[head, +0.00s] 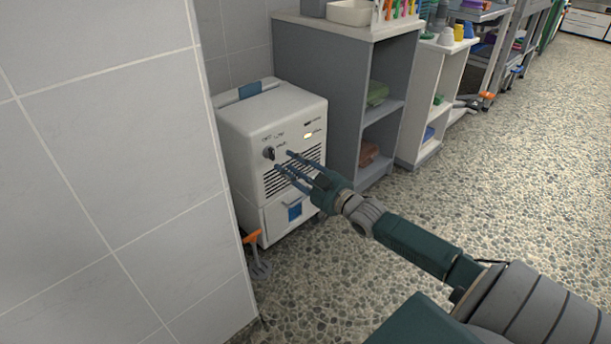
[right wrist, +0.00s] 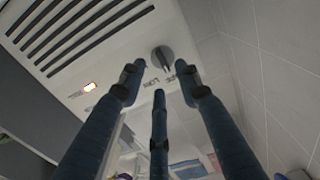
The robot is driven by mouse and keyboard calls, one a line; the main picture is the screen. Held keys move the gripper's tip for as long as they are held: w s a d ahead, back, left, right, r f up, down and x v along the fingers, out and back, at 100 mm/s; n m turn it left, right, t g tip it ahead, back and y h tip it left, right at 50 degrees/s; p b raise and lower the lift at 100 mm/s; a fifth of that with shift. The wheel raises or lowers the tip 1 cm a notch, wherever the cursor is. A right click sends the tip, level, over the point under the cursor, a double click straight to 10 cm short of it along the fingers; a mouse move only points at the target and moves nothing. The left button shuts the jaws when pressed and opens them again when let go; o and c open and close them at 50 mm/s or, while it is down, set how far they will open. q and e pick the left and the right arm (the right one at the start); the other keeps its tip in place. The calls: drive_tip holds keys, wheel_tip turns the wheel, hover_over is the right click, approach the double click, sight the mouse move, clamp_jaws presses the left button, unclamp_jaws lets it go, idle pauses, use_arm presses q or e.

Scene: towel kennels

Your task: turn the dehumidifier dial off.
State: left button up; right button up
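The dehumidifier (head: 235,117) is a white box with a slotted front, standing on the floor against the tiled wall. Its dial (head: 268,153) is a small dark knob at the upper left of the front. In the right wrist view the dial (right wrist: 165,57) is a round grey knob with a raised dark bar, just beyond the fingertips. My right gripper (head: 283,161) is open and empty, its fingers spread and pointing at the front panel near the dial. I cannot tell if any finger touches it. My left gripper is out of view.
A small light (right wrist: 90,87) glows on the panel. A grey shelf unit (head: 327,75) stands close to the right of the dehumidifier. An orange-handled tool (head: 251,238) is on the floor by the wall edge (head: 215,150). The pebbled floor to the right is mostly clear.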

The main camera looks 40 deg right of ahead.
drive_tip(key=s, duration=0.6)
drive_tip(key=shift+s+d, duration=0.25)
drive_tip(key=shift+s, duration=0.15)
